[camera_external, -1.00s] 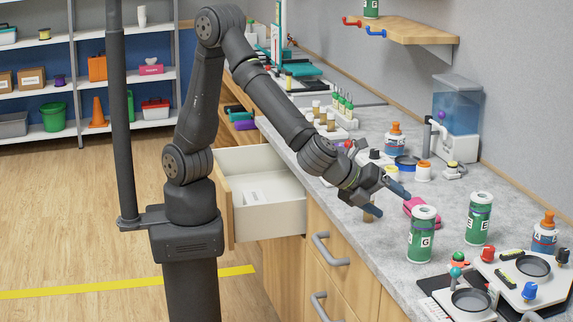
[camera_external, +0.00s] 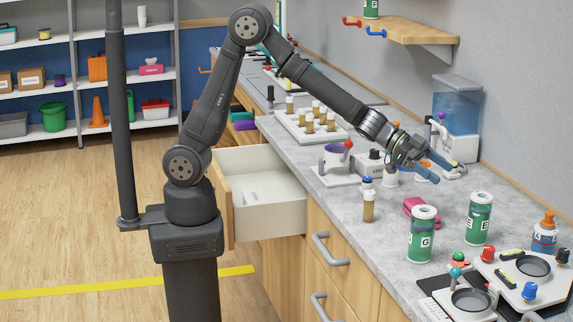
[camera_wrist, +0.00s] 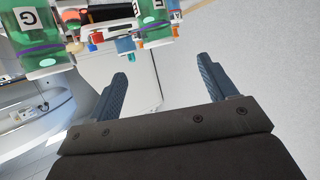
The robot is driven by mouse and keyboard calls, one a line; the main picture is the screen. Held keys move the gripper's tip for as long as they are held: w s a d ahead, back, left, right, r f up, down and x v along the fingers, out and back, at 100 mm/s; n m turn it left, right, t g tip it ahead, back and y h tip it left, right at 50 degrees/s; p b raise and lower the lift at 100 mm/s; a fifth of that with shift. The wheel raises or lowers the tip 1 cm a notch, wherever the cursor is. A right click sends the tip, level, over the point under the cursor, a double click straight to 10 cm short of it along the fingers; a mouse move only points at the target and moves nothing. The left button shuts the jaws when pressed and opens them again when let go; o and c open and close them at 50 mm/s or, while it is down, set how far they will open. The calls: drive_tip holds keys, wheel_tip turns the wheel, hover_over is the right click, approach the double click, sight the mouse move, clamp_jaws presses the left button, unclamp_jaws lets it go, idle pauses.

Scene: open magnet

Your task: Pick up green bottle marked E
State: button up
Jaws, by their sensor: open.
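The green bottle marked E (camera_external: 479,218) stands upright on the grey counter, with a white cap and a white label. A similar green bottle marked G (camera_external: 422,235) stands to its left and nearer. Bottle G (camera_wrist: 30,42) shows there at the upper left. Another green bottle (camera_wrist: 154,22) is cut off at the top edge, its letter only partly visible.
A pink object (camera_external: 411,206) lies behind bottle G. A blue-labelled bottle with an orange cap (camera_external: 544,235) stands right of bottle E. A panel with dishes and knobs (camera_external: 515,275) is in front. A water dispenser (camera_external: 456,115) stands behind my gripper. The drawer (camera_external: 262,190) is open.

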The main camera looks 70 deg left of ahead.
sight(486, 206)
drive_tip(key=x, duration=1.6)
drive_tip(key=shift+s+d+f, duration=0.2)
drive_tip(key=shift+d+f, duration=0.05)
drive_tip(key=c, duration=1.3)
drive_tip(key=shift+r, duration=0.15)
